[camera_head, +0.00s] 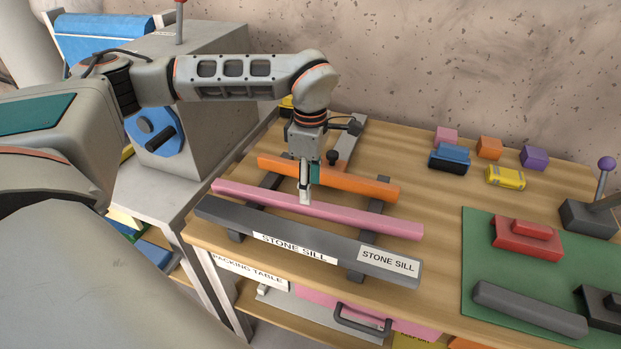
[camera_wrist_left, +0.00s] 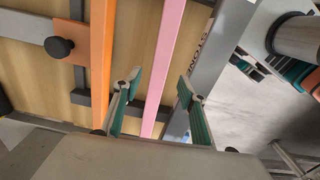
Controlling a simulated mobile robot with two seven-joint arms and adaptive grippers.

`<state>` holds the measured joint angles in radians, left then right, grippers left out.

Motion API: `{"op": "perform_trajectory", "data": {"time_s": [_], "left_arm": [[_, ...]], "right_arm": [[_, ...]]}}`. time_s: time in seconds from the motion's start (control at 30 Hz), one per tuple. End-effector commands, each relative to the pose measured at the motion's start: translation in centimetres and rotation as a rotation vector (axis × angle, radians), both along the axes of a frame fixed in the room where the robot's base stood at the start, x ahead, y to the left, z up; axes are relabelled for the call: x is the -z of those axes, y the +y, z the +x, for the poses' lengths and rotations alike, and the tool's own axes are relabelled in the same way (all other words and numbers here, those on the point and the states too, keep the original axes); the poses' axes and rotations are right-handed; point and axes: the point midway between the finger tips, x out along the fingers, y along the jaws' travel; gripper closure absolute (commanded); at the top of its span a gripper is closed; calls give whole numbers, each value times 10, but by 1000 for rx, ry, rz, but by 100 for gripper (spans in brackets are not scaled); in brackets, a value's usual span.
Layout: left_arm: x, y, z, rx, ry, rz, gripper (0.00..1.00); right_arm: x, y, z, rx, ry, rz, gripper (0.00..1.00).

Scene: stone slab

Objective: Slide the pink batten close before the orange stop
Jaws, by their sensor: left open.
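The pink batten (camera_head: 370,219) lies across two dark rails, between the orange stop (camera_head: 352,182) behind it and the dark grey stone sill (camera_head: 222,213) in front. A clear gap separates batten and stop. My left gripper (camera_head: 308,188) points down over the middle of the batten, open. In the left wrist view, the pink batten (camera_wrist_left: 168,45) passes between the two green-padded fingers (camera_wrist_left: 159,82). One finger is on the side towards the orange stop (camera_wrist_left: 102,60), the other on the side towards the sill (camera_wrist_left: 212,60). Whether either finger touches the batten I cannot tell. My right gripper is out of view.
Several small coloured blocks, including a yellow one (camera_head: 505,177), stand at the back right. A green mat (camera_head: 480,255) at right bears a red block (camera_head: 526,238) and a grey bar (camera_head: 528,310). A purple-knobbed lever (camera_head: 603,180) stands beyond. Bare wood lies between rails and mat.

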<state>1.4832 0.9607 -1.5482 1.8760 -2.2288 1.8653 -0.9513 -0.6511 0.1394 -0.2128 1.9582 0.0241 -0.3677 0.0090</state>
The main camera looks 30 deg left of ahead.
Motion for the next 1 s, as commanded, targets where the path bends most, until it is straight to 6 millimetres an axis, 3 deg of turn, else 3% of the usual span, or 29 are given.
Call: {"op": "perform_trajectory", "data": {"time_s": [0.4,0.83,0.87,1.0], "left_arm": [[57,0,-1,0,2,-1,58],[65,0,0,-1,0,-1,58],[65,0,0,0,0,-1,64],[64,0,0,0,0,-1,100]], "right_arm": [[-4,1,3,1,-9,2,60],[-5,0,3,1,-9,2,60],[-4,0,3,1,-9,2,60],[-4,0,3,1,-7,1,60]]}}
